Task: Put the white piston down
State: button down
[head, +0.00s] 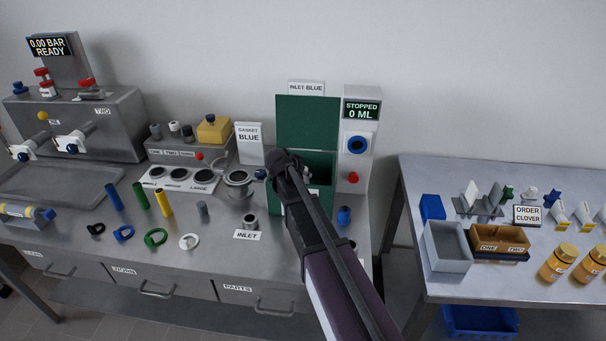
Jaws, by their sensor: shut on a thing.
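My gripper (284,160) is at the far end of my dark arm, in front of the green box (308,112) in the middle of the bench. It is seen from behind and is shut. What it holds is almost wholly hidden behind the fingers; I cannot make out the white piston's shape or whether it touches anything below. The grey bench (85,225) lies under and left of my gripper. A grey block (185,152) marked ONE, TWO, THREE bears small upright pieces, one of them whitish.
A round metal cup (239,190) stands left of my gripper, near a small INLET cylinder (249,222). A STOPPED 0 ML column (355,150) stands close on the right. A second table (450,165) with trays is across a gap.

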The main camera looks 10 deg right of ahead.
jog(key=shift+f+b, duration=0.55)
jog(key=shift+f, duration=0.05)
jog(key=shift+c, duration=1.4)
grip_release()
jog(key=shift+r, duration=0.15)
jog(key=shift+r+p, duration=0.6)
jog(key=shift+p, duration=0.15)
jog(key=p+v, duration=0.8)
jog(key=v, duration=0.3)
jog(key=shift+s+a+r, duration=0.2)
jog(key=shift+s+a, duration=0.05)
jog(key=shift+s, duration=0.1)
